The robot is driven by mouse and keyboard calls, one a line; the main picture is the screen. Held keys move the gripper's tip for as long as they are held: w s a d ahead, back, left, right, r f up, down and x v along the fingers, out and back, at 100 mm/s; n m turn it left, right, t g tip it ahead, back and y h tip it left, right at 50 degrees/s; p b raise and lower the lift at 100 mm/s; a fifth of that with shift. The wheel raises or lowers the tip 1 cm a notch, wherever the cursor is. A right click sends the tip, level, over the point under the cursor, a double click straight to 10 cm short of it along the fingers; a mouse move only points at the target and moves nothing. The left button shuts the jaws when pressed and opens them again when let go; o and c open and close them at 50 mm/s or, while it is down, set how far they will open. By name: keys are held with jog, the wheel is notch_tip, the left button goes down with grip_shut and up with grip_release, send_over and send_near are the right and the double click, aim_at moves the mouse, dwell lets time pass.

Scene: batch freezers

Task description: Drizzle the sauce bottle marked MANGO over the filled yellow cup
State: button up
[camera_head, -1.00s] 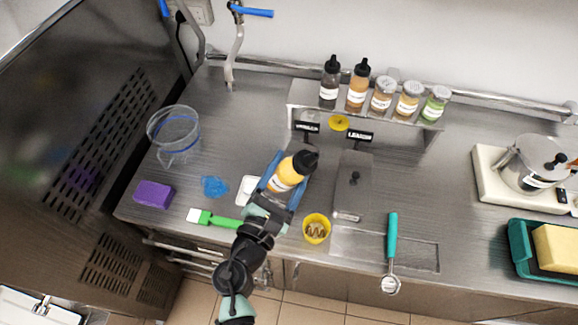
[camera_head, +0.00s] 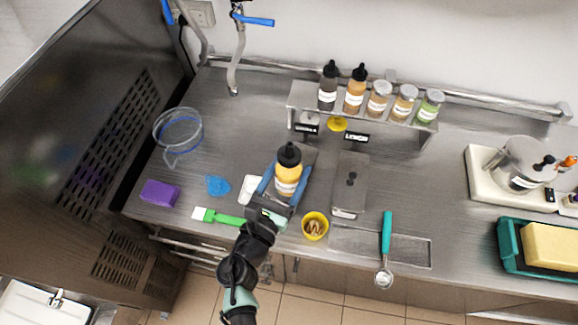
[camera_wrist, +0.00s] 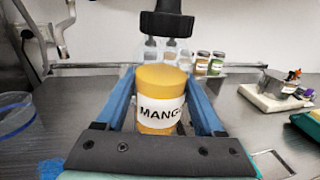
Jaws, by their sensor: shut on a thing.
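The sauce bottle (camera_head: 288,173) has a yellow body, a white label and a black cap. In the wrist view the bottle (camera_wrist: 160,98) shows the letters "MANG". My gripper (camera_head: 284,184) is shut on it, with a blue finger on each side, and holds it roughly upright with the cap up. The yellow cup (camera_head: 315,226) stands near the counter's front edge, just right of and in front of my gripper. It holds something brownish and pale. The bottle is apart from the cup. The cup does not show in the wrist view.
A lidded steel container (camera_head: 349,190) stands right of the bottle. A shelf (camera_head: 300,101) with several bottles and jars is behind. A white item (camera_head: 249,188) and a green-handled brush (camera_head: 222,217) lie to the left. A teal-handled scoop (camera_head: 386,235) lies right of the cup.

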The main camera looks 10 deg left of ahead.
jog(key=shift+r, duration=0.1)
jog(key=s+d+p, duration=0.1)
jog(key=s+d, duration=0.1)
jog(key=s, duration=1.2)
jog(key=shift+s, duration=0.4)
